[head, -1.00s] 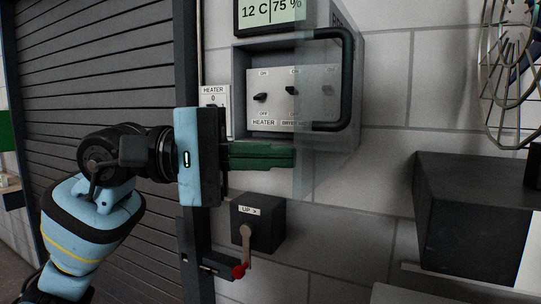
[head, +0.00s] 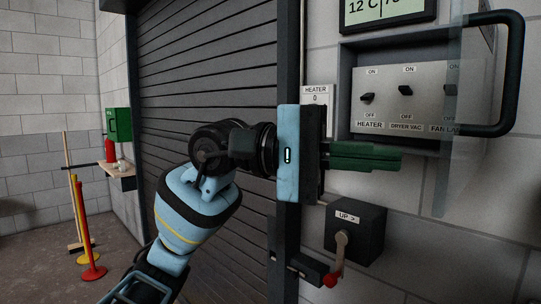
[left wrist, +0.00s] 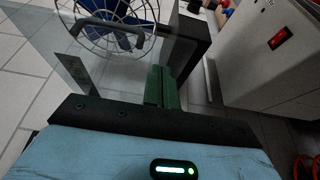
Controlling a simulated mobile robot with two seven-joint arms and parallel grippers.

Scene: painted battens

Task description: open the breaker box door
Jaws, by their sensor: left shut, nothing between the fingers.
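The breaker box (head: 346,95) is on the white block wall, its grey switch panel (head: 400,122) showing through the front. Its clear door (head: 447,185) stands swung out from the box, seen almost edge-on, with a black bar handle (head: 517,75). My left gripper (head: 398,160) is shut and empty, its green fingers pointing right just below the box, left of the pane. In the left wrist view the shut fingers (left wrist: 160,87) show with the door's handle (left wrist: 125,38) and see-through pane to their left. I cannot tell whether the fingers touch the door. My right gripper is not in view.
A dark box marked UP (head: 356,232) with a red-tipped lever (head: 340,255) is below my gripper. The wrist view shows a wire-cage fan (left wrist: 115,14) and a dark box (left wrist: 190,38) beyond the door.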

